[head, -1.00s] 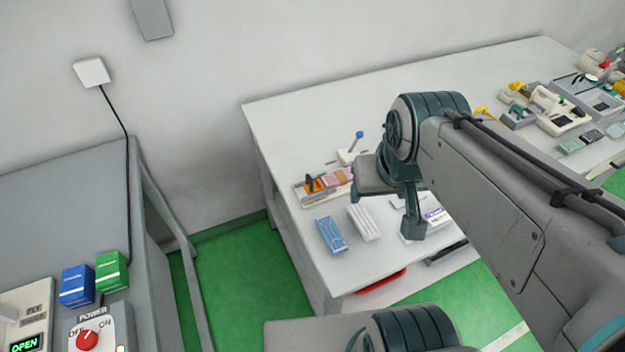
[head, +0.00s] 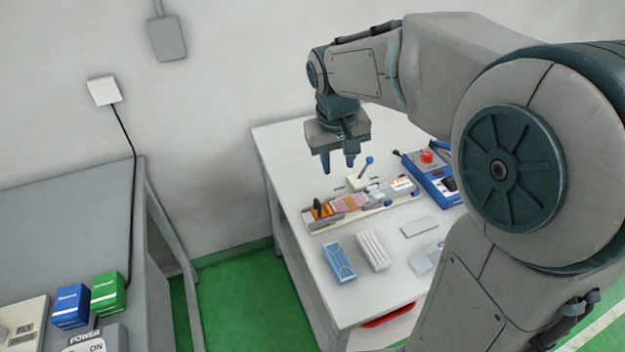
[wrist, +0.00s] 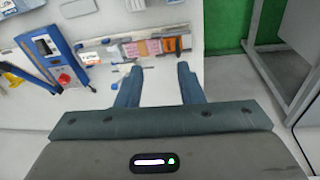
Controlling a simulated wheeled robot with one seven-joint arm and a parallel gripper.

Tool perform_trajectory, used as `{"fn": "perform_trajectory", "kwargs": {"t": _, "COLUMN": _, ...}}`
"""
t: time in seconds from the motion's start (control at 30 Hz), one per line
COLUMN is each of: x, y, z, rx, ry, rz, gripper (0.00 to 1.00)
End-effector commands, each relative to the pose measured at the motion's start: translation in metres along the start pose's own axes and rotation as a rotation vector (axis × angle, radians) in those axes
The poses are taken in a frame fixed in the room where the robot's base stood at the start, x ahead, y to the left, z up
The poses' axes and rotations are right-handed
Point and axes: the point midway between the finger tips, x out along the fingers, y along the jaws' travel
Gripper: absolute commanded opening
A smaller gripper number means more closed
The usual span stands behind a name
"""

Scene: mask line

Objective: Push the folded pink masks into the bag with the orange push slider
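The orange push slider (head: 322,209) sits at the left end of a pale track (head: 345,222) on the white table; it also shows in the wrist view (wrist: 171,44). The pink masks (head: 349,202) lie on the track just right of the slider in the head view, and left of it in the wrist view (wrist: 147,47). A clear, greyish item, possibly the bag (head: 376,192), lies further right along the track; its opening cannot be made out. My gripper (head: 339,168) is open and empty, fingers pointing down, above and behind the track, apart from the slider.
A blue-handled lever (head: 366,167) stands behind the track. A blue machine with a red button (head: 432,170) is at the right. A blue box (head: 339,262) and a white ribbed block (head: 373,251) lie in front. A grey table (head: 65,225) stands left across a green floor gap.

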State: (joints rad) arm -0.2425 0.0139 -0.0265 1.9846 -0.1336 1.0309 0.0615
Motion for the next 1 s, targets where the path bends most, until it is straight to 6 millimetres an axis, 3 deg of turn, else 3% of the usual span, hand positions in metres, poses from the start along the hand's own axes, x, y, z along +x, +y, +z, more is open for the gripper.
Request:
{"fn": "perform_trajectory", "kwargs": {"t": 0.03, "x": 0.014, "y": -0.008, "z": -0.015, "rx": -0.021, "ry": -0.019, "rz": 0.008, "gripper": 0.34}}
{"fn": "perform_trajectory", "kwargs": {"t": 0.2, "x": 0.044, "y": -0.031, "z": -0.053, "rx": -0.078, "ry": -0.063, "rz": 0.040, "gripper": 0.34}}
{"fn": "perform_trajectory", "kwargs": {"t": 0.4, "x": 0.067, "y": -0.049, "z": -0.079, "rx": -0.117, "ry": -0.091, "rz": 0.067, "gripper": 0.34}}
{"fn": "perform_trajectory", "kwargs": {"t": 0.67, "x": 0.084, "y": -0.052, "z": -0.082, "rx": -0.124, "ry": -0.101, "rz": 0.075, "gripper": 0.34}}
{"fn": "perform_trajectory", "kwargs": {"t": 1.0, "x": 0.151, "y": -0.046, "z": -0.075, "rx": -0.125, "ry": -0.104, "rz": 0.075, "gripper": 0.34}}
